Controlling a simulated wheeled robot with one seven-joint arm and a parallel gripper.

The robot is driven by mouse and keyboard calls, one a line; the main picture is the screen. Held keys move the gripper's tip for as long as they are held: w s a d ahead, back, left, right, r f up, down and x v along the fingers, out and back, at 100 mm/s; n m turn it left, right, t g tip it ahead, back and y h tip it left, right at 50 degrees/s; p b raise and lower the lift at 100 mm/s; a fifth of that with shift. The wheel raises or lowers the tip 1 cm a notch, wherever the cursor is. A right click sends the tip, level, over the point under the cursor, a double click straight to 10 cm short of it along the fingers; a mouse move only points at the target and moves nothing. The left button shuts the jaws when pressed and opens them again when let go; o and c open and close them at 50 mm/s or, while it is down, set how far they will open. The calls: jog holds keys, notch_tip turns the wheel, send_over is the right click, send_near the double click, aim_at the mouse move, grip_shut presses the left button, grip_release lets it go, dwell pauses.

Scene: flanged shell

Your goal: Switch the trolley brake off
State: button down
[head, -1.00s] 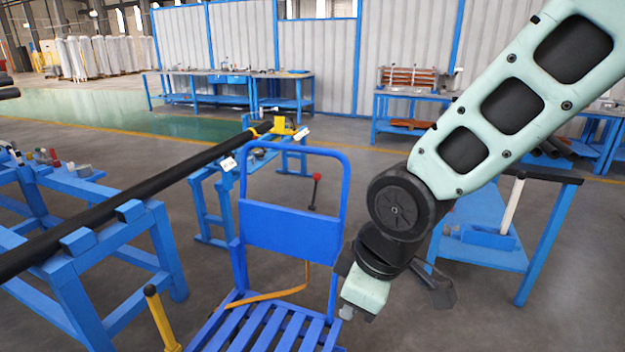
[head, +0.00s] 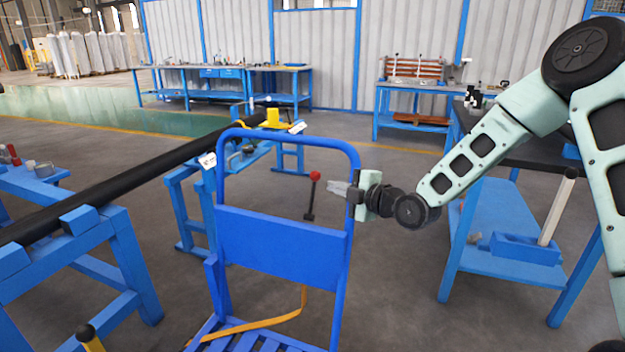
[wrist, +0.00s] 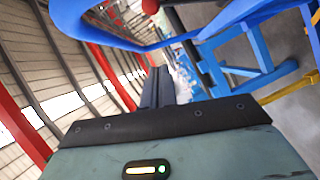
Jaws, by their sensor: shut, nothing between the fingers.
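The blue trolley (head: 282,238) stands in the middle of the head view, with a tall looped handle and a back panel. The brake lever (head: 311,196) has a red ball knob on a thin dark rod and stands upright within the handle loop, above the panel. My gripper (head: 332,187) is shut and empty, pointing left at the loop's right upright. Its tips appear just right of the lever below the knob; I cannot tell whether they touch it.
A long black pipe (head: 130,175) lies across blue stands on the left. A blue workbench (head: 510,225) stands to the right, under my arm. An orange strap (head: 270,322) lies over the trolley's slatted deck. Open floor shows between trolley and workbench.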

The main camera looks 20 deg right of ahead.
aim_at(313, 175)
dwell(0.3)
jog(key=x, duration=0.3)
jog(key=d+x, duration=0.1)
jog(key=x, duration=0.3)
jog(key=w+d+x, duration=0.1)
jog(key=x, duration=0.2)
jog(key=shift+w+f+p, duration=0.25)
jog(key=shift+f+p, duration=0.05)
jog(key=shift+f, duration=0.05)
jog(key=shift+w+d+f, duration=0.2)
jog(key=shift+w+d, duration=0.2)
jog(key=shift+w, duration=0.1)
jog(key=shift+w+d+f+b, duration=0.2)
jog(key=shift+w+b, duration=0.05)
jog(key=shift+b, duration=0.25)
jog(key=shift+w+d+b, duration=0.25)
jog(key=shift+w+b, duration=0.1)
jog(key=shift+b, duration=0.05)
jog(key=shift+r, duration=0.1)
